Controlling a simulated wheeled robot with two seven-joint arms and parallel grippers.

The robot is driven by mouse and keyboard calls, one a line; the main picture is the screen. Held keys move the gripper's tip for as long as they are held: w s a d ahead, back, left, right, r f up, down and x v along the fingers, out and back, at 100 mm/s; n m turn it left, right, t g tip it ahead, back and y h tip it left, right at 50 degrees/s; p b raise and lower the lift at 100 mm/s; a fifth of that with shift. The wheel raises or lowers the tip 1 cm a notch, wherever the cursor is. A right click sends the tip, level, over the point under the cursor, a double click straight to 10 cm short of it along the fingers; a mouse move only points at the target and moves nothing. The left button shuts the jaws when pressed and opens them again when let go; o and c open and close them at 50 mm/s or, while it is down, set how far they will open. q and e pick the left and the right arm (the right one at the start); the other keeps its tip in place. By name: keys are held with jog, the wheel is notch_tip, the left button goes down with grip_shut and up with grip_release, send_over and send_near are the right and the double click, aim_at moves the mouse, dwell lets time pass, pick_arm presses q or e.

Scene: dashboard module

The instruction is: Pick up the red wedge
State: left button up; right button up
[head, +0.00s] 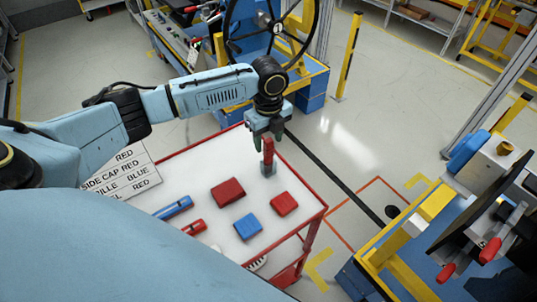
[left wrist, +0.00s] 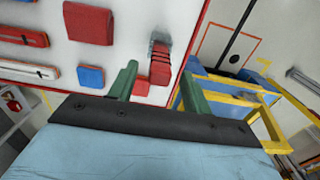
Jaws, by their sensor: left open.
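A red ribbed upright piece, which I take for the red wedge (head: 268,156), stands in a small clear or grey holder (head: 268,170) near the white table's far right corner. My left gripper (head: 268,142) is open right above it, pointing down. Its green fingers show on either side of the piece's top. In the left wrist view the wedge (left wrist: 161,66) appears between the fingertips (left wrist: 158,76); I cannot tell whether they touch it. My right gripper is not in view.
The white table with red rim (head: 312,217) also bears a large red block (head: 228,191), a smaller red block (head: 284,204), a blue block (head: 248,226), a blue bar (head: 173,208), a red bar (head: 194,227) and a printed list (head: 125,172). Blue-yellow stations stand behind and right.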

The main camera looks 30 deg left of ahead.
pick_arm(q)
jog(key=shift+f, duration=0.65)
grip_shut()
